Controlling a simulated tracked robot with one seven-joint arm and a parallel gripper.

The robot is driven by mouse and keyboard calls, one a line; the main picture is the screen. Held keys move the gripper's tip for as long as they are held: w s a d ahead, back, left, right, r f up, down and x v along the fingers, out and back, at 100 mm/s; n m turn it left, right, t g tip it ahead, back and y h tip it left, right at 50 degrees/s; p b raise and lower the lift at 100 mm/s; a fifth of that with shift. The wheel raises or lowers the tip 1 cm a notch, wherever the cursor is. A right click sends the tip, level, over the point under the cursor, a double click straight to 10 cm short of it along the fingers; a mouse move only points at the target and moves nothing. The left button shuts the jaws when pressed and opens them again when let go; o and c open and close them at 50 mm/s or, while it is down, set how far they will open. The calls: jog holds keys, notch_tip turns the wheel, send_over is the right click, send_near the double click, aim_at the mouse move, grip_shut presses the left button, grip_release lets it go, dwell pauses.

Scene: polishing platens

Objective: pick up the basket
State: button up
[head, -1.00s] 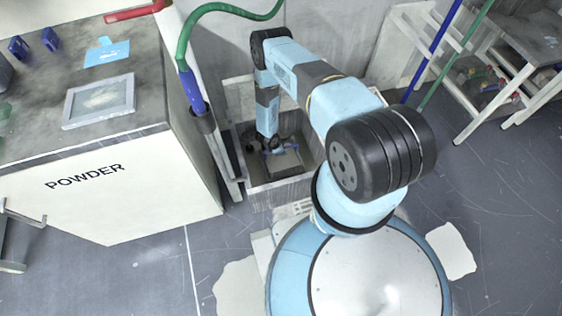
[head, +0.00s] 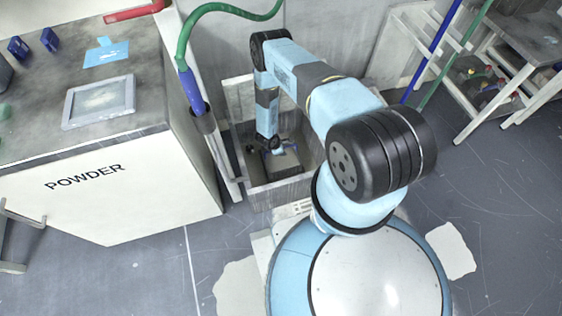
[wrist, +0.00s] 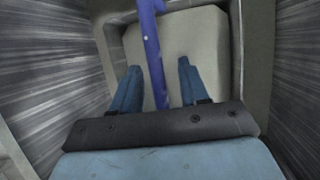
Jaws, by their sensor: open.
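The basket (wrist: 203,42) is a pale, squarish open container with a blue bar handle (wrist: 151,50) across it. It fills the upper middle of the wrist view. In the head view the basket (head: 287,160) sits low inside a grey bin, partly hidden by my arm. My gripper (wrist: 158,68) points down into the bin with its two blue fingers apart. The handle runs between the fingers in the wrist view, closer to the left one. I cannot tell whether a finger touches it. The fingertips are hard to make out in the head view.
The grey bin (head: 282,192) has high walls close around my gripper. The POWDER cabinet (head: 120,190) stands to the left, with a blue-ended green hose (head: 184,45) beside the bin. A white rack (head: 470,110) stands at the right.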

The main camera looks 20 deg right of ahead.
jog(key=shift+c, duration=0.3)
grip_shut()
dwell(1.0)
